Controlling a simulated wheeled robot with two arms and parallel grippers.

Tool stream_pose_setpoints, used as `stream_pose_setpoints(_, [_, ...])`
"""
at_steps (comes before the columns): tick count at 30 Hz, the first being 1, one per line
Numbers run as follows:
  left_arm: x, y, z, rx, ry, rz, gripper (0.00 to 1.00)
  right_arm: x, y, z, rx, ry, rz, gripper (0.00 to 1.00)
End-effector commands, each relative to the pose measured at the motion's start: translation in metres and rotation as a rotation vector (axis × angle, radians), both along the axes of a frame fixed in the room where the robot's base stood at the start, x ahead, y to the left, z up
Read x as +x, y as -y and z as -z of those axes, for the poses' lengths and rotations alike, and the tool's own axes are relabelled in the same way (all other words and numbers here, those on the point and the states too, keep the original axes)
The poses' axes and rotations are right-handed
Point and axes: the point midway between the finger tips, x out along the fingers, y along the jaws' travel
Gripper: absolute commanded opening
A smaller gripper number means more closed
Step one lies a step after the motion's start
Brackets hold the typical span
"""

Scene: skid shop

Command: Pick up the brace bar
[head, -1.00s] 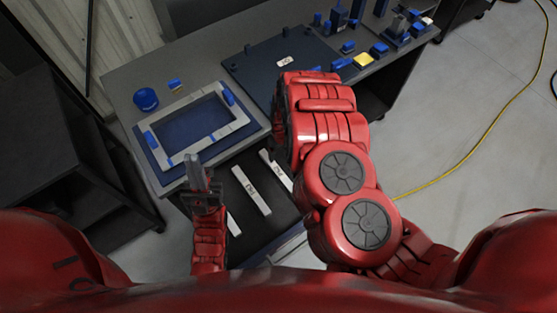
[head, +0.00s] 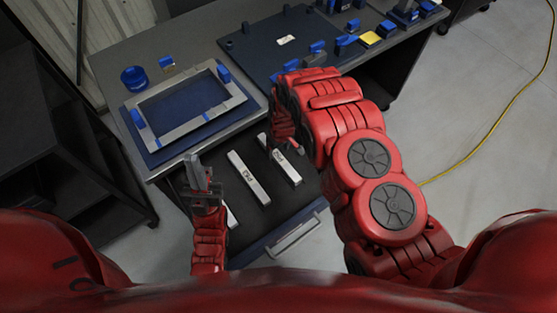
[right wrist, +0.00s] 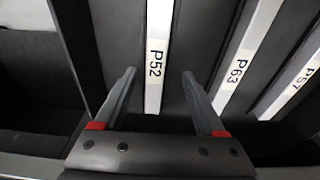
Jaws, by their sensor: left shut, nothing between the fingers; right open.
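Three pale bars lie in an open dark drawer (head: 268,215) below the bench; I cannot tell which is the brace bar. The bar marked P52 (right wrist: 157,50) runs between the fingers of my open right gripper (right wrist: 158,72) in the right wrist view, without visible grip. Beside it lie the bars marked P63 (right wrist: 240,62) and P57 (right wrist: 295,80). In the head view, the right bar (head: 286,168) and middle bar (head: 248,177) show clearly; my left gripper partly hides the left bar (head: 231,217). My left gripper (head: 194,160) is shut and empty. My right arm mostly hides its gripper in the head view.
On the bench above the drawer are a grey frame on a blue plate (head: 155,153), a blue round container (head: 133,78) and a dark board (head: 262,62). Several blue parts stand at the back right. A dark shelf unit (head: 40,130) stands left.

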Motion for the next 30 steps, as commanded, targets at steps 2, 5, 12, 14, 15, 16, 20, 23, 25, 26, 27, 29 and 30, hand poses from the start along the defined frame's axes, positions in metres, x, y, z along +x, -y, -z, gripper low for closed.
stream_pose_setpoints(2, [0.000,0.000,-0.006,0.000,0.000,0.000,0.00,0.000,0.001,0.004,-0.001,-0.003,0.000,0.72])
stream_pose_setpoints(5, [0.000,0.000,-0.011,0.000,0.000,0.000,0.00,0.002,0.003,0.013,-0.002,-0.002,0.000,0.72])
stream_pose_setpoints(12, [0.000,0.000,-0.017,0.000,0.000,0.000,0.00,0.006,0.004,0.037,-0.001,-0.001,-0.001,0.72])
stream_pose_setpoints(14, [0.000,0.000,-0.017,0.000,0.000,0.000,0.00,0.007,0.003,0.041,-0.001,-0.002,-0.001,0.72])
stream_pose_setpoints(15, [0.000,0.000,-0.018,0.000,0.000,0.000,0.00,0.008,0.003,0.043,0.000,0.000,-0.001,0.72])
stream_pose_setpoints(16, [0.000,0.000,-0.018,0.000,0.000,0.000,0.00,0.008,0.003,0.045,-0.001,0.001,-0.001,0.72])
stream_pose_setpoints(20, [0.000,0.000,-0.018,0.000,0.000,0.000,0.00,0.007,0.003,0.048,0.000,0.000,-0.002,0.72])
stream_pose_setpoints(23, [0.000,0.000,-0.018,0.000,0.000,0.000,0.00,0.008,0.002,0.049,0.000,0.000,-0.001,0.72])
stream_pose_setpoints(25, [0.000,0.000,-0.018,0.000,0.000,0.000,0.00,0.008,0.002,0.049,0.000,0.000,-0.001,0.72])
stream_pose_setpoints(26, [0.000,0.000,-0.018,0.000,0.000,0.000,0.00,0.008,0.002,0.049,0.000,0.000,-0.001,0.72])
stream_pose_setpoints(27, [0.000,0.000,-0.018,0.000,0.000,0.000,0.00,0.008,0.002,0.048,0.000,0.000,-0.001,0.72])
stream_pose_setpoints(29, [0.000,0.000,-0.018,0.000,0.000,0.000,0.00,0.008,0.002,0.048,0.000,0.000,-0.001,0.62])
stream_pose_setpoints(30, [0.000,0.000,-0.018,0.000,0.000,0.000,0.00,0.008,0.002,0.048,0.000,0.000,-0.001,0.55])
